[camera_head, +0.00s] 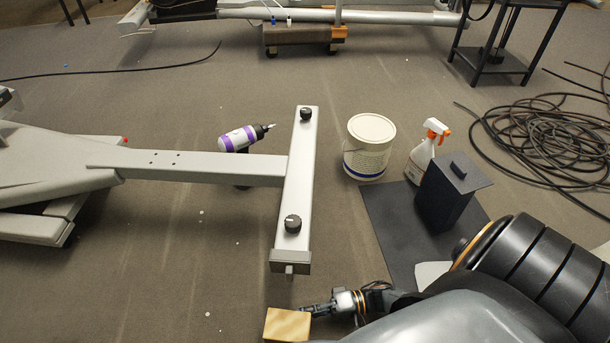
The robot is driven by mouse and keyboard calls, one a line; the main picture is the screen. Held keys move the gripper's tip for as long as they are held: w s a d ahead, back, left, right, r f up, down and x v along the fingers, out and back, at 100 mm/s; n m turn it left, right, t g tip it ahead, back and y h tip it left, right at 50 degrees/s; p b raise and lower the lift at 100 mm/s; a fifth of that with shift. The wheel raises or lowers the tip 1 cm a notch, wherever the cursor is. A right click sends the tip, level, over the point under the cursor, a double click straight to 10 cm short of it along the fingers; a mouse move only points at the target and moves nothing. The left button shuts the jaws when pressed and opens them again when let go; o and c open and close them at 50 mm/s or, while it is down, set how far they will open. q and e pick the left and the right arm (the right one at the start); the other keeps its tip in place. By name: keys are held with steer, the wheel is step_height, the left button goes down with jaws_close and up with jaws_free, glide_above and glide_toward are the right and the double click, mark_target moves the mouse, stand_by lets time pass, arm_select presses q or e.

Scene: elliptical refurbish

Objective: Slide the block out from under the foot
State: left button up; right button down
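The wooden block (288,324) is light tan and shows at the bottom of the head view, in front of the near end of the grey crossbar foot (297,190). The block is not under the foot's end cap and short peg (289,268); a gap shows between them. My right gripper (312,309) reaches in from the right, its fingertips at the block's upper right edge. Its fingers are too small and partly hidden to tell whether they grip the block. I cannot tell whether the block rests on the floor. My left gripper is not in view.
A purple and white drill (241,138) lies behind the machine's grey beam (200,164). A white bucket (368,148), a spray bottle (426,152) and a dark bin (449,193) on a dark mat (388,225) stand right. Coiled cable (545,140) lies far right. Floor left of the block is clear.

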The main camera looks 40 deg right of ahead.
stand_by(0.3)
steer(key=v, duration=1.2)
